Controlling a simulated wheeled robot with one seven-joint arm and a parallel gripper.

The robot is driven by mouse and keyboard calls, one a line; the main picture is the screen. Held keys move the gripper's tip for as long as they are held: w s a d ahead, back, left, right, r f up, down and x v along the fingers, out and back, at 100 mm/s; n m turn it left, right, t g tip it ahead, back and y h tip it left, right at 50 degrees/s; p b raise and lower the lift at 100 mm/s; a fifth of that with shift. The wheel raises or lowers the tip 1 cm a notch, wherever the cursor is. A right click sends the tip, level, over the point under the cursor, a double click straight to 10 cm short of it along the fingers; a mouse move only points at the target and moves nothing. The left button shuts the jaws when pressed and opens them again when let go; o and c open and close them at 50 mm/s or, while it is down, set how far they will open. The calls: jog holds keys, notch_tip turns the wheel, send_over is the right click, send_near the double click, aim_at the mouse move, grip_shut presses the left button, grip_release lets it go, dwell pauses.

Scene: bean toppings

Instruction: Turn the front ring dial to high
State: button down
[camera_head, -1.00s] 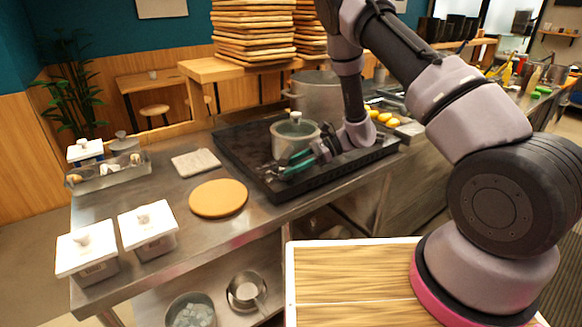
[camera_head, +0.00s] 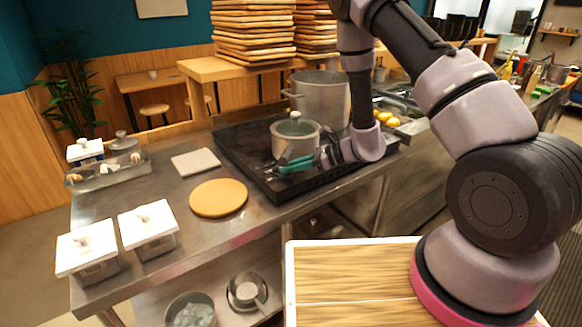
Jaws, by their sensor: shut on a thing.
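The black cooktop (camera_head: 237,150) is set on the steel counter, with a lidded grey pot (camera_head: 294,143) on it. My gripper (camera_head: 283,165) is at the cooktop's front side, just in front of the pot, with its green fingers pointing left. The fingers are shut on a small dark dial at their tips. The dial is mostly hidden by the fingers, and its setting cannot be read.
A large stockpot (camera_head: 322,100) stands behind the lidded pot. A round orange board (camera_head: 218,197) and a pale square slab (camera_head: 196,161) lie left of the cooktop. White-lidded containers (camera_head: 148,222) stand at the counter's left end. Metal pans sit on the shelf below.

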jog(key=m+t+h, duration=0.1)
jog(key=m+t, duration=0.1)
jog(key=t, duration=0.1)
jog(key=s+m+t+h, duration=0.1)
jog(key=m+t, duration=0.2)
jog(key=shift+a+m, duration=0.2)
jog(key=shift+m, duration=0.1)
jog(key=m+t+h, duration=0.1)
jog(key=m+h, duration=0.1)
jog(key=m+t+h, duration=0.1)
jog(key=m+h, duration=0.1)
jog(key=m+t+h, duration=0.1)
jog(key=t, duration=0.1)
jog(key=shift+s+a+m+h, duration=0.15)
jog(key=shift+a+m+h, duration=0.15)
jog(key=shift+m+h, duration=0.1)
jog(key=shift+t+h, duration=0.3)
jog(key=c, duration=0.8)
grip_release()
